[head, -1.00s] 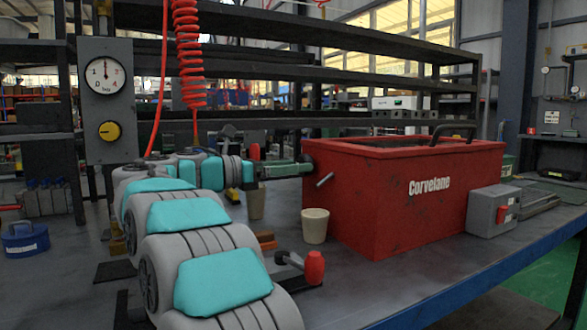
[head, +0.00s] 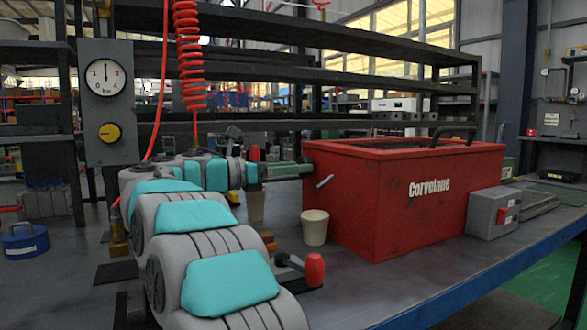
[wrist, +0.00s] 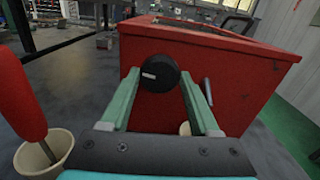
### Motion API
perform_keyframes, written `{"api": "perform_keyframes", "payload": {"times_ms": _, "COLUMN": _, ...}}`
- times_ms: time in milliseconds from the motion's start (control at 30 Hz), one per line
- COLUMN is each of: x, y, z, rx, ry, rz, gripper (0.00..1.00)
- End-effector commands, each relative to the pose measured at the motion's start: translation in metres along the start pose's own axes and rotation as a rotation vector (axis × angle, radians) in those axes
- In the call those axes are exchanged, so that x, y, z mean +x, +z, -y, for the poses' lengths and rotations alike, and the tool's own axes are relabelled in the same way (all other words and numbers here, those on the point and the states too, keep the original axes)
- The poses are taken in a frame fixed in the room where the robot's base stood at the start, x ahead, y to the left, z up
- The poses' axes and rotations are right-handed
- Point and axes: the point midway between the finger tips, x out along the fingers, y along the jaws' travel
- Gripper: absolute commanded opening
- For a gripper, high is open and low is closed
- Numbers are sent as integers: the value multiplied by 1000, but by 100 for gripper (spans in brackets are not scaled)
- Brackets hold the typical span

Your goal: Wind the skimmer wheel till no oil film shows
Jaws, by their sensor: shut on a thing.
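The red tank (head: 385,195) marked "Corvelane" stands on the bench. In the wrist view a black round wheel (wrist: 158,72) with a white mark sits on the tank's end wall (wrist: 225,75). My gripper (wrist: 159,80) has its two green fingers on either side of this wheel, shut on it. In the head view my gripper (head: 303,168) reaches the tank's left end, and the wheel is hidden there. A small metal lever (head: 325,181) sticks out beside it. The inside of the tank is barely visible, and I cannot see any oil surface.
A beige cup (head: 314,228) stands before the tank. A grey switch box (head: 493,212) stands at the tank's right. A gauge panel (head: 106,101) and a red coiled hose (head: 188,60) are at the left.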

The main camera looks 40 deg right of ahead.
Motion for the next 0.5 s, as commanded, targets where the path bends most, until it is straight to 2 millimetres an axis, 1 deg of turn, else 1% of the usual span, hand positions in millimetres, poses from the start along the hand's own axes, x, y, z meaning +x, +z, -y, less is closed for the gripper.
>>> {"api": "perform_keyframes", "payload": {"times_ms": 33, "x": 0, "y": 0, "z": 0, "rx": 0, "ry": -1, "rz": -1, "gripper": 19}}
{"api": "perform_keyframes", "payload": {"times_ms": 133, "x": 0, "y": 0, "z": 0, "rx": 0, "ry": -1, "rz": -1, "gripper": 8}}
{"api": "perform_keyframes", "payload": {"times_ms": 167, "x": 0, "y": 0, "z": 0, "rx": 0, "ry": -1, "rz": -1, "gripper": 7}}
{"api": "perform_keyframes", "payload": {"times_ms": 500, "x": 1, "y": 6, "z": 1, "rx": 29, "ry": -3, "rz": 1, "gripper": 7}}
